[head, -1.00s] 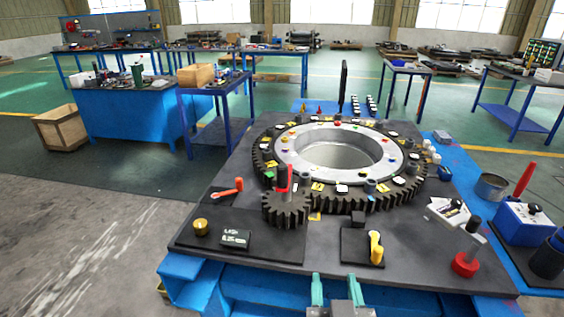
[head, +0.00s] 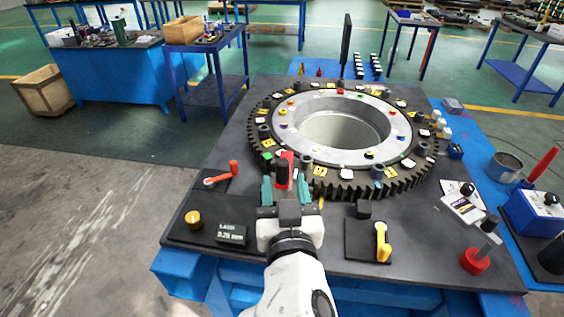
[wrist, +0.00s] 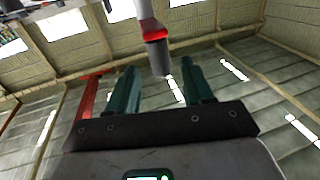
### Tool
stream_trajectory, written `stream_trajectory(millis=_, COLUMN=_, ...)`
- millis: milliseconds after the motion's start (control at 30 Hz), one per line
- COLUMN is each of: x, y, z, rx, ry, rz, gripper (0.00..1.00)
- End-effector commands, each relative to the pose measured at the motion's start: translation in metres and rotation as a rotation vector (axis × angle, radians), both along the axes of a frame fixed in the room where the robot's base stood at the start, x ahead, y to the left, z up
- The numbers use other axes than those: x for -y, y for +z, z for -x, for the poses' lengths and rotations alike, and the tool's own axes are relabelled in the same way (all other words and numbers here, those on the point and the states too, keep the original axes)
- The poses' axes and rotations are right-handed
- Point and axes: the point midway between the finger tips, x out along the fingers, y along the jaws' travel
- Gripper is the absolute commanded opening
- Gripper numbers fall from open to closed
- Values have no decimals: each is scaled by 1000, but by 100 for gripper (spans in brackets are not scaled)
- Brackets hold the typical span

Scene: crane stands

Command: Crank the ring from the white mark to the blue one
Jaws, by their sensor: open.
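The large dark toothed ring (head: 395,186) lies flat on the black table plate around a grey hub (head: 290,143). Its rim carries yellow and white tags and small pegs; I cannot tell the white and blue marks apart for certain. A crank handle, black with a red part (head: 283,171), stands upright at the ring's near left edge. The small gear under it is mostly hidden by my arm. My gripper (head: 284,182) is open, its teal fingers on either side of the handle in the head view. In the wrist view the dark handle end (wrist: 158,56) shows beyond the fingertips; contact cannot be told.
A red-handled lever (head: 222,174), a brass knob (head: 193,219) and a small display (head: 231,234) lie left of my arm. A yellow lever (head: 382,243) stands to its right. A red-based post (head: 476,260) stands at the plate's right. A dark upright panel (head: 346,45) stands behind the ring.

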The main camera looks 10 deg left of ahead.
Motion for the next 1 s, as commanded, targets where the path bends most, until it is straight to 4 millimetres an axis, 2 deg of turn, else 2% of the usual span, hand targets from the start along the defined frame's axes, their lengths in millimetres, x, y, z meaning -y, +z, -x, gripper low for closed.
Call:
stream_trajectory(millis=100, x=-4, y=2, z=-21, rx=0, ry=-2, rz=0, gripper=51)
stream_trajectory(millis=300, x=-9, y=1, z=-44, rx=0, ry=-1, rz=-1, gripper=51)
stream_trajectory(millis=700, x=-11, y=0, z=-52, rx=0, ry=0, rz=-1, gripper=51)
stream_trajectory(millis=767, x=-11, y=0, z=-52, rx=0, ry=0, rz=0, gripper=47)
stream_trajectory(millis=1000, x=-11, y=0, z=-52, rx=0, ry=0, rz=0, gripper=24)
